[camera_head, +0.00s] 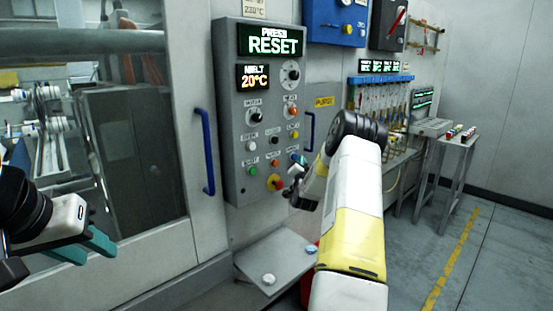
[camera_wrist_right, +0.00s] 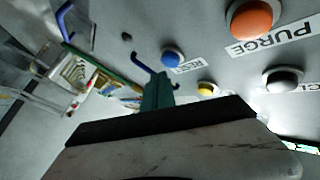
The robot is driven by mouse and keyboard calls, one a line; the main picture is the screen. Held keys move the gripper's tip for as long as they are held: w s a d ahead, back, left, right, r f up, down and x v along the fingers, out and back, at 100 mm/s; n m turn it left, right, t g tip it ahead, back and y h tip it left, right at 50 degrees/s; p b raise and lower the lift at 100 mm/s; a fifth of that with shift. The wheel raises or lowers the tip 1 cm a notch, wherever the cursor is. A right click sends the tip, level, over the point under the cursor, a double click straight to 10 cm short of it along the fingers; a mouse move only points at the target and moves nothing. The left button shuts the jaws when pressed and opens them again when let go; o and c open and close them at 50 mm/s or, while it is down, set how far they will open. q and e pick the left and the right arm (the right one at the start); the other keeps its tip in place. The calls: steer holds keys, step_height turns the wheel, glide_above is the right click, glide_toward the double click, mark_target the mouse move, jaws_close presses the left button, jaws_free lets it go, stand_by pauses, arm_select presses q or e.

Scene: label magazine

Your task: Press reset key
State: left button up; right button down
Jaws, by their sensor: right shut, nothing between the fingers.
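The control panel (camera_head: 231,188) is grey, and its top display (camera_head: 271,41) reads "PRESS RESET". In the right wrist view a blue round key (camera_wrist_right: 172,58) sits beside an upside-down label (camera_wrist_right: 190,66), partly readable as "RES". My right gripper (camera_wrist_right: 156,92) is shut and empty, its green fingertips just below the blue key in that picture; I cannot tell whether they touch it. In the head view my right gripper (camera_head: 294,186) is at the panel's lower right edge, small and dark. My left gripper (camera_head: 85,249) has teal fingers, looks open and empty, and is far from the panel.
A blue door handle (camera_head: 207,152) stands left of the panel. A shelf (camera_head: 284,252) juts out below.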

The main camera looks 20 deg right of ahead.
stand_by(0.3)
steer(key=shift+w+a, duration=0.15)
steer(key=shift+w, duration=0.25)
steer(key=shift+w+a, duration=0.15)
steer(key=shift+w, duration=0.25)
stand_by(0.6)
steer(key=shift+s, duration=0.15)
steer(key=shift+s+d, duration=0.3)
steer(key=shift+s, duration=0.35)
steer(key=shift+s+d, duration=0.3)
steer(key=shift+s, duration=0.5)
steer(key=shift+s+d, duration=0.35)
steer(key=shift+s, duration=0.4)
steer(key=shift+s+d, duration=0.3)
steer(key=shift+s, duration=0.5)
